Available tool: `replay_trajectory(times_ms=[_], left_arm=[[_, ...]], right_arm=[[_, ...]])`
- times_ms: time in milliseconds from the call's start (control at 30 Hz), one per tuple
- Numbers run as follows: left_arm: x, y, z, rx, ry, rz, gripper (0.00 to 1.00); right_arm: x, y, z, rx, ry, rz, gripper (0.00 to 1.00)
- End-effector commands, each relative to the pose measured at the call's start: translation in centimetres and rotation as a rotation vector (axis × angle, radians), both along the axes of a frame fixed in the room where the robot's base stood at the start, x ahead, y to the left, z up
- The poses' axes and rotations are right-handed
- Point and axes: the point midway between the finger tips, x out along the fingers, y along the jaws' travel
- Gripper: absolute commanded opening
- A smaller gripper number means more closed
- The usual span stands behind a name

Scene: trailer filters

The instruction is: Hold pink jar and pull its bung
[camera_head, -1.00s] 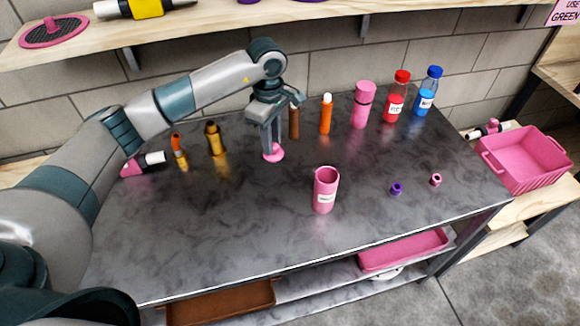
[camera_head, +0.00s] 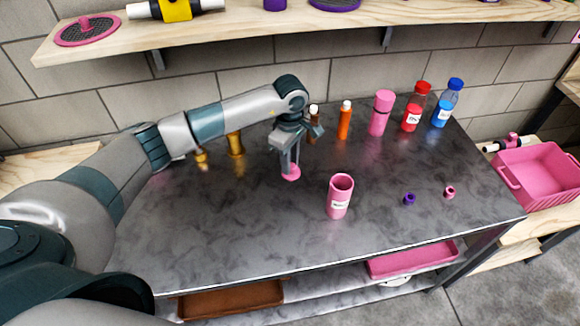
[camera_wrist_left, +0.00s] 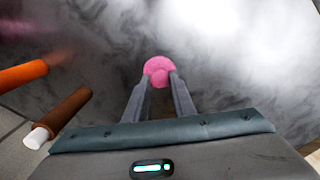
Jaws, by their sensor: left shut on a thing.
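The pink jar (camera_head: 340,203) stands upright on the dark metal table, with a white label and an open, uncovered top. My left gripper (camera_head: 290,172) is shut on the pink bung (camera_head: 290,177), a small round pink piece, behind and left of the jar and apart from it. The bung also shows between the fingertips in the left wrist view (camera_wrist_left: 158,68). Whether it touches the tabletop is hard to tell. My right gripper is not in view.
Behind the gripper stand a brown bottle (camera_head: 314,122), an orange bottle (camera_head: 345,120), a pink bottle (camera_head: 379,113), a red one (camera_head: 415,108) and a blue one (camera_head: 447,103). Small purple (camera_head: 409,199) and pink (camera_head: 449,192) rings lie right of the jar. The front left tabletop is clear.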

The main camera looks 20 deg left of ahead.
Motion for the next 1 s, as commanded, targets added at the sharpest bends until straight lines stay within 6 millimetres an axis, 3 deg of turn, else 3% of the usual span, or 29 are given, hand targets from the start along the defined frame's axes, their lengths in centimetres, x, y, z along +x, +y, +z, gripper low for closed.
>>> replay_trajectory(times_ms=[300,733,767,800,1000], left_arm=[[0.0,0.0,-2.9,0.000,0.001,0.001,0.00],[0.0,0.0,-3.5,0.000,0.001,0.000,0.00],[0.0,0.0,-3.3,0.000,0.001,0.000,0.30],[0.0,0.0,-3.3,0.000,0.001,0.000,0.40],[0.0,0.0,-3.3,0.000,0.001,0.000,0.42]], right_arm=[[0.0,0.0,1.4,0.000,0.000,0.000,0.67],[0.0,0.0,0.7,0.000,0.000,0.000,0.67],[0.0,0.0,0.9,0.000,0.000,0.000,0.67],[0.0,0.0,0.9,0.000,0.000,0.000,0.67],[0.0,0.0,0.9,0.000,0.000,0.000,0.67]])
